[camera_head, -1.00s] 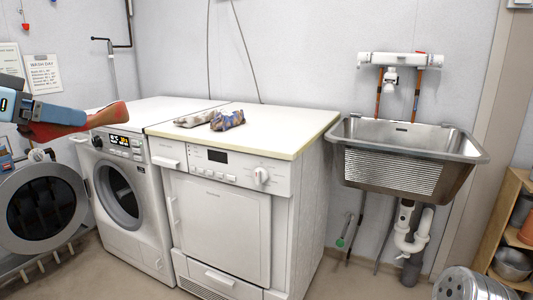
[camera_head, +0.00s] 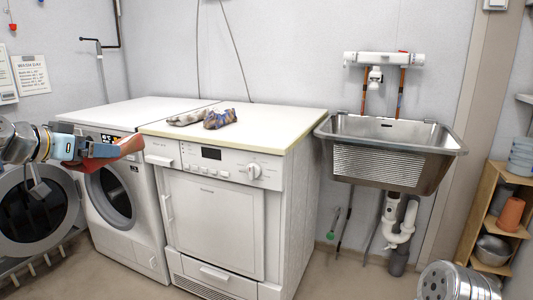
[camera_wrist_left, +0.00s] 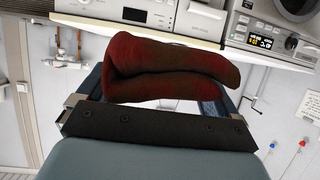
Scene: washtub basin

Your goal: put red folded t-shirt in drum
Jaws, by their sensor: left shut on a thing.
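The red folded t-shirt (camera_head: 122,149) is held in my left gripper (camera_head: 88,149), in front of the white washer's control panel in the head view. In the left wrist view, the dark red folded cloth (camera_wrist_left: 165,70) lies between the fingers of the left gripper (camera_wrist_left: 155,95), with its fold to the left. The white washer (camera_head: 137,225) has a dark round opening (camera_head: 112,197) below the held shirt. A round door with dark glass (camera_head: 35,207) stands to its left. The inside of the opening is too dark to make out. My right gripper is in neither view.
A white dryer (camera_head: 213,215) stands right of the washer, with two small patterned cloth bundles (camera_head: 220,118) on its top. A steel sink (camera_head: 390,150) hangs on the wall. A perforated metal cylinder (camera_head: 458,283) and a wooden shelf (camera_head: 485,205) are at the right.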

